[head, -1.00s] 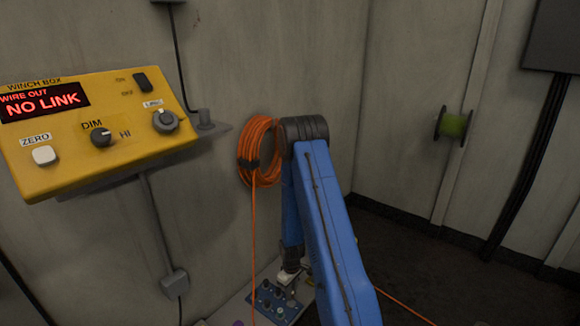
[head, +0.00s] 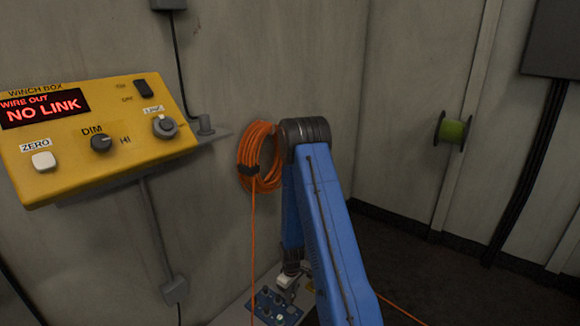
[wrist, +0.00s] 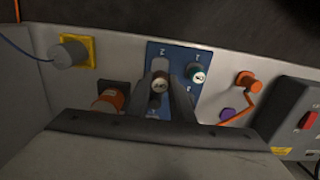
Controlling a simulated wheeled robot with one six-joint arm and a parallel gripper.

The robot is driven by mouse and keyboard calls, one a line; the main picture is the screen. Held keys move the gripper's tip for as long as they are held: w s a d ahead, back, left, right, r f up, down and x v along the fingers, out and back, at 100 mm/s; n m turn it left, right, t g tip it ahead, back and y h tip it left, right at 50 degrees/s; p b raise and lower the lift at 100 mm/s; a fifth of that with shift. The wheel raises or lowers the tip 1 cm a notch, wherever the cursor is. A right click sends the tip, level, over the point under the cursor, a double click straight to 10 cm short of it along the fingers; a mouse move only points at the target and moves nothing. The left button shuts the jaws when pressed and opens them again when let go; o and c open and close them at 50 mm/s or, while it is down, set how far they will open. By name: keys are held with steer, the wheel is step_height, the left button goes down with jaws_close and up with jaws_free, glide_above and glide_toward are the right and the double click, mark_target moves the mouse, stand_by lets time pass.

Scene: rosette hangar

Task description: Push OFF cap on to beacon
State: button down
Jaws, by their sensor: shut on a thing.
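A small blue panel (head: 267,308) lies low at the bottom of the head view. The wrist view shows it closer as a blue plate (wrist: 155,58) with small white marks. My gripper (wrist: 161,84) is in front of this plate, its two dark fingers shut on a round brown cap (wrist: 160,83) with a pale mark on its face. A green round cap (wrist: 197,74), also with a pale mark, sits on the plate just to the right. I cannot read the marks, so I cannot tell which is OFF or beacon. My gripper hides the lower plate and whether the brown cap touches it.
An orange connector (wrist: 108,101) is close left of my fingers. The yellow winch box (head: 70,170) and orange cable coil (head: 262,157) are on the wall.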

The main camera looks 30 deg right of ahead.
steer(key=w+d+r, duration=0.6)
steer(key=w+r, duration=0.5)
steer(key=w, duration=0.2)
steer(key=shift+s+d+f, duration=0.1)
steer(key=shift+s+f, duration=0.05)
steer(key=shift+f, duration=1.3)
steer(key=shift+s+d+f, duration=0.1)
steer(key=shift+f, duration=1.3)
steer(key=shift+f, duration=0.5)
steer(key=c, duration=1.5)
jaws_free()
steer(key=shift+r, duration=0.15)
step_height(320, 180, up, 17)
steer(key=shift+r, duration=0.1)
